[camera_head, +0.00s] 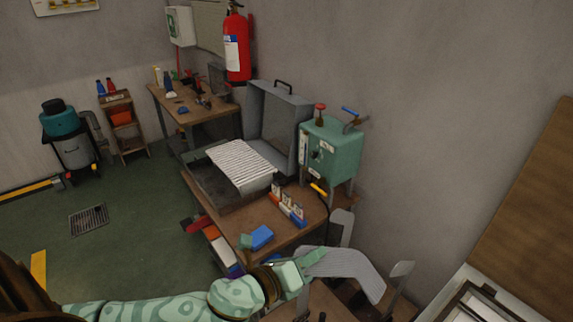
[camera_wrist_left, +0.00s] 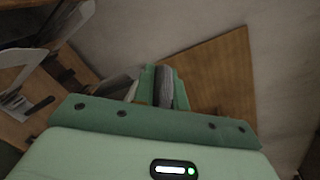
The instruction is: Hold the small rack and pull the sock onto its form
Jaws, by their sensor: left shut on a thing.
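My left gripper (camera_head: 305,262) is shut on a grey sock (camera_head: 347,268), which stretches to the right from the fingers and bends down at its far end. In the left wrist view the fingers (camera_wrist_left: 160,88) close on grey ribbed cloth (camera_wrist_left: 167,82). Pale upright forms stand close by: one (camera_head: 341,226) behind the sock and one (camera_head: 400,276) to its right. Forms also show at the left of the wrist view (camera_wrist_left: 72,28). The small rack's base is mostly hidden behind the sock and arm; I cannot tell its outline. My right gripper is out of view.
Behind is a wooden bench (camera_head: 218,213) with an open grey case (camera_head: 272,130), a green box machine (camera_head: 330,150), small bottles (camera_head: 288,208) and a blue block (camera_head: 262,237). A pale-framed unit (camera_head: 470,305) is at the lower right. The green floor (camera_head: 130,215) at left is largely clear.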

